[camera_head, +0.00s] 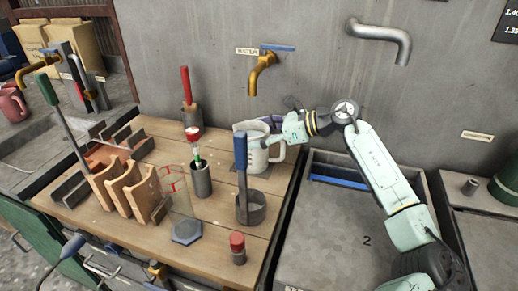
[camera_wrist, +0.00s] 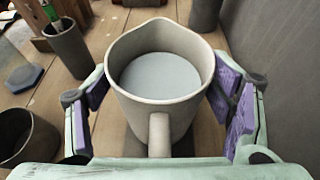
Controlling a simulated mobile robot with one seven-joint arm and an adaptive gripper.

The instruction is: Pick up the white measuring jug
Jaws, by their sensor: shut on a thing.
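The white measuring jug (camera_head: 256,152) stands upright on the wooden bench near the wall, below the brass water tap. In the wrist view the jug (camera_wrist: 160,75) fills the middle, seen from above, with its handle toward me and a pale grey surface inside. My gripper (camera_wrist: 168,112) is around the jug's body, one purple-padded finger on each side, shut on it. In the head view my gripper (camera_head: 285,135) reaches in from the right, partly hidden by the jug and a blue-handled tool. I cannot tell whether the jug's base is touching the bench.
A blue-handled cup tool (camera_head: 241,175) stands just in front of the jug. A dark cylinder with a green-tipped item (camera_head: 200,178) and a glass cylinder (camera_head: 180,205) stand to the left. The brass tap (camera_head: 262,70) hangs above.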

